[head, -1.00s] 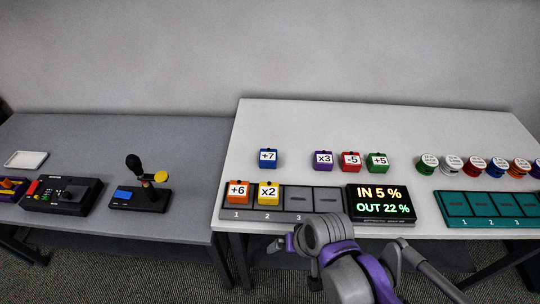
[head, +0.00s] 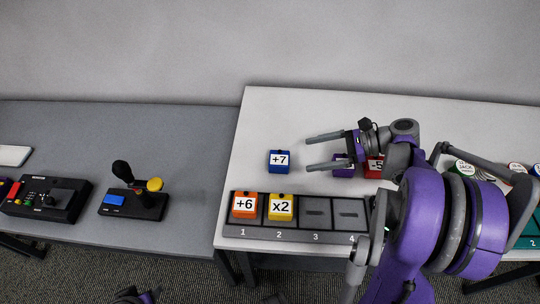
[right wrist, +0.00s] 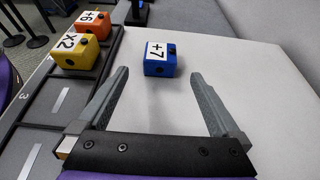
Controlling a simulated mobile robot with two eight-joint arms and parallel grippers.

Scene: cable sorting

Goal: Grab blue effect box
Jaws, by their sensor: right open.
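The blue effect box (head: 279,162), marked +7, stands on the white table behind the slot tray. My right gripper (head: 308,153) is open and empty, to the right of the blue box with its fingers pointing left at it. In the right wrist view the blue box (right wrist: 160,59) lies just beyond the gap between the two open fingertips (right wrist: 158,75), apart from both. My left gripper is not clearly seen; a small dark and purple part shows at the bottom edge of the head view.
The slot tray (head: 297,234) holds an orange +6 box (head: 244,205) and a yellow x2 box (head: 281,207); slots 3 and 4 are empty. The purple box (head: 342,170) and red box (head: 374,168) are partly hidden by my right arm. A joystick (head: 130,190) stands on the grey table.

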